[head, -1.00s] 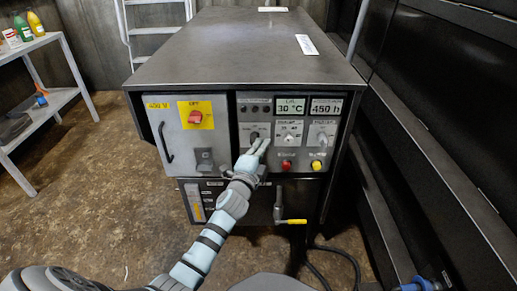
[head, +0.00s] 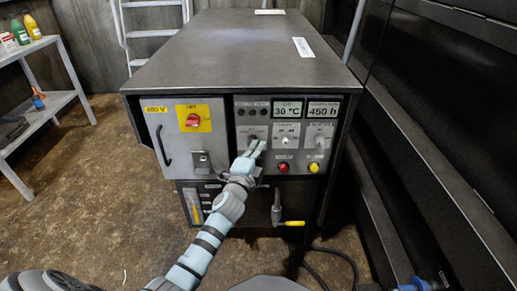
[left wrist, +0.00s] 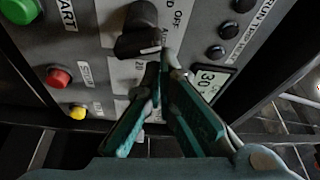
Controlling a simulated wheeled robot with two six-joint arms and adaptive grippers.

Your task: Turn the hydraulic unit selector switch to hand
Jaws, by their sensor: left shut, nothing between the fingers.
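The selector switch is a black knob (left wrist: 138,28) on the grey front panel, with white label plates around it. OFF and part of AUTO can be read beside it, with a lone D at the top edge. In the head view the knob (head: 252,138) is partly hidden by my gripper. My left gripper (left wrist: 163,68) is shut and empty, its fingertips right beside the knob's lower end; I cannot tell whether they touch it. The gripper also shows in the head view (head: 257,148), in front of the panel.
A red button (left wrist: 58,77), a green button (left wrist: 20,10) and a yellow button (left wrist: 77,112) are near the switch. A red rotary switch (head: 191,121) is on the left door. A yellow-handled valve (head: 293,223) is below. A shelf (head: 40,115) stands at the left.

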